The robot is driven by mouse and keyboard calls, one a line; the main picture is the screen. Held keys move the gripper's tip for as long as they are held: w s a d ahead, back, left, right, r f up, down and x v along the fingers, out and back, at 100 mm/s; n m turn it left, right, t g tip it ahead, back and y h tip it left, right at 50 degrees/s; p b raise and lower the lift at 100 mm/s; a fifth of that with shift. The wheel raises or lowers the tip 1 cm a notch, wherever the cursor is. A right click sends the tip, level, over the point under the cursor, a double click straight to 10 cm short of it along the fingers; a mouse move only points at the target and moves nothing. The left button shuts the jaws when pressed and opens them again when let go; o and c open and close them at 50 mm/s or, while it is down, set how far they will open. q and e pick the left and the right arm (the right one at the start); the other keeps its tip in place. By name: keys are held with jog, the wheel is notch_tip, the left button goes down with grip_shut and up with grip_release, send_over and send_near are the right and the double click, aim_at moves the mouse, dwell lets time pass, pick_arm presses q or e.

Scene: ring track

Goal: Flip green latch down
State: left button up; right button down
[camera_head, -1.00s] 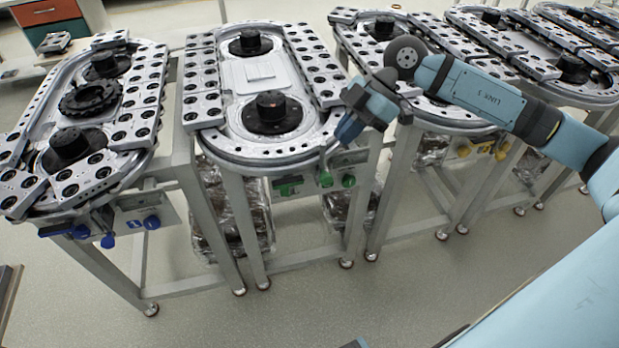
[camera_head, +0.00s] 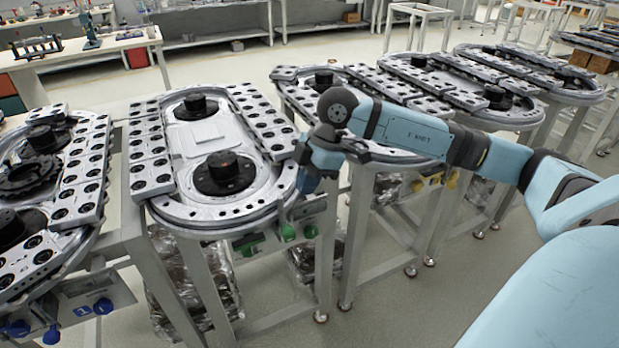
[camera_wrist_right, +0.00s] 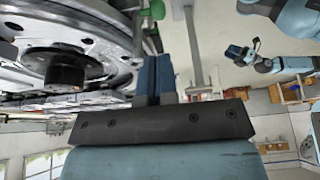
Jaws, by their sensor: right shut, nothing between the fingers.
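The green-marked track table (camera_head: 215,215) stands left of centre in the head view. On its front below the rim are a green label (camera_head: 250,243) and two small green parts, a left one (camera_head: 287,233) and a right one (camera_head: 310,231). I cannot tell which is the latch, or its position. My right gripper (camera_head: 304,184) is at the table's front right corner, above the green parts. In the right wrist view its blue fingers (camera_wrist_right: 153,78) are together and empty, beside the round track edge. Green parts (camera_wrist_right: 157,9) show beyond the fingertips. A distant gripper (camera_wrist_right: 240,53), likely my left, is small and unclear.
A blue-marked table (camera_head: 75,245) stands close on the left. A yellow-marked table (camera_head: 400,157) stands just right of my right gripper, with more tables beyond. Wrapped bundles (camera_head: 190,295) lie under the green-marked table. The floor in front is clear.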

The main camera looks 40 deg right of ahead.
aim_at(294, 231)
pick_arm(q)
jog(key=shift+f+b, duration=0.2)
jog(key=shift+b, duration=0.3)
pick_arm(e)
jog(key=x, duration=0.9)
jog(key=shift+d+f, duration=0.1)
jog(key=shift+f, duration=0.25)
jog(key=shift+s+f, duration=0.1)
notch_tip(294, 231, down, 3)
jog(key=shift+f+b, duration=0.2)
jog(key=shift+b, duration=0.2)
jog(key=shift+f, duration=0.1)
pick_arm(q)
jog(key=shift+d, duration=0.1)
jog(key=shift+r, duration=0.1)
